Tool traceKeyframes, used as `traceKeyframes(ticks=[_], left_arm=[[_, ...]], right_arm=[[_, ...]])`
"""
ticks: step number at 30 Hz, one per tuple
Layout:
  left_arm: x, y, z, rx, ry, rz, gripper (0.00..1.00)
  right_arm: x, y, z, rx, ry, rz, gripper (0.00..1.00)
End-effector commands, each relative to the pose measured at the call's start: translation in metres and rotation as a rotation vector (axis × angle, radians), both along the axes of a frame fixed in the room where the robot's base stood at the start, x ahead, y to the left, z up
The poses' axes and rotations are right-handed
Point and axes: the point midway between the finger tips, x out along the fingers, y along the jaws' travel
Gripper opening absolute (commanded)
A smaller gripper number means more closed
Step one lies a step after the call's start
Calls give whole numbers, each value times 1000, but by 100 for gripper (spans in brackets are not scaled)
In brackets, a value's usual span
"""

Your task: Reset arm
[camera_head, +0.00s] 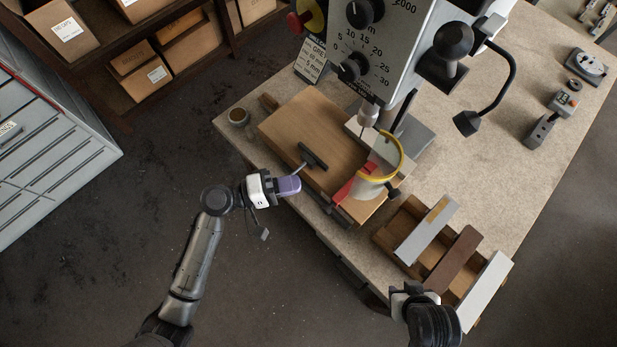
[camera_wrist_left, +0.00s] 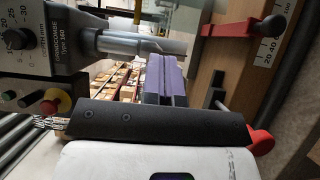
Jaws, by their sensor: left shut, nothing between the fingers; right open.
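My left gripper (camera_head: 298,184) has purple fingers, closed together with nothing between them. It is in front of the left part of the bench edge, just short of the wooden board and the black T-handle (camera_head: 313,157). The closed purple fingers (camera_wrist_left: 165,80) also show in the left wrist view, beside the wooden board (camera_wrist_left: 207,60). My right gripper (camera_head: 412,290) is at the lower right, close to the near end of the wooden tray with the profiles. It is open; its fingers are largely hidden from above.
The drill press (camera_head: 385,45) stands on the bench (camera_head: 480,100) with a yellow ring guard (camera_head: 398,150) and red stop (camera_head: 350,183). The wooden tray (camera_head: 392,215) holds grey, brown and white profiles. A grey cabinet (camera_head: 60,140) is at left; open floor lies between.

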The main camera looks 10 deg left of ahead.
Motion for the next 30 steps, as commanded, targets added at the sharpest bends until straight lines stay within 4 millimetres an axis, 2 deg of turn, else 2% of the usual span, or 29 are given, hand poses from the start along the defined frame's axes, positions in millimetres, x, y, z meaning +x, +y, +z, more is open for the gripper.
traceKeyframes(ticks=[6,17,20,23,27,30], left_arm=[[-6,11,0,0,0,-1,0],[-10,11,-1,21,-38,-20,0],[-17,9,-17,152,-101,-75,0],[-23,12,-34,359,-187,-119,0],[-25,30,-50,709,-314,-161,0],[-24,51,-52,953,-377,-159,0]], right_arm=[[0,-2,-4,-7,0,4,43],[0,-4,-3,-13,-1,8,43],[0,-3,-3,-12,-2,8,43],[1,-3,-3,-10,-2,6,43],[1,-2,-3,-6,-2,4,43],[1,-1,-3,-4,-3,3,43]])
